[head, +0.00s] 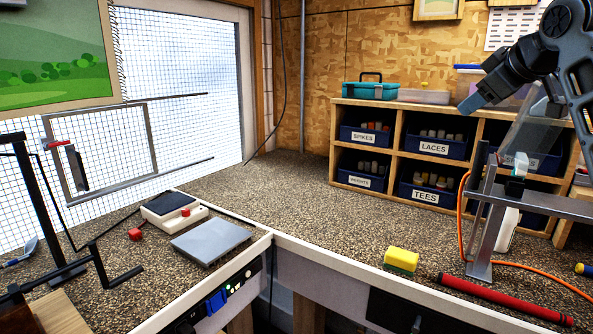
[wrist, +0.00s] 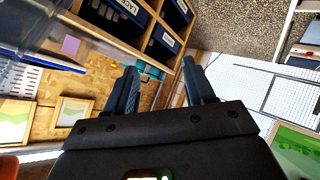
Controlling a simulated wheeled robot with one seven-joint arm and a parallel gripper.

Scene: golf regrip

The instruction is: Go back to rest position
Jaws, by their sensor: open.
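My gripper (head: 474,102) is raised at the upper right of the head view, above the worktop and in front of the right part of the wooden shelf (head: 399,150). In the wrist view my gripper (wrist: 162,92) shows two separated fingers with nothing between them. Beyond the fingers are the teal toolbox (wrist: 151,71), the wood wall and the shelf, seen tilted. No object is held.
A metal stand (head: 487,225) with a horizontal bar rises at the right, below my arm. A yellow sponge (head: 401,260), a red grip (head: 503,300) and an orange cable lie near the front edge. A scale (head: 211,241) sits left. The middle worktop is clear.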

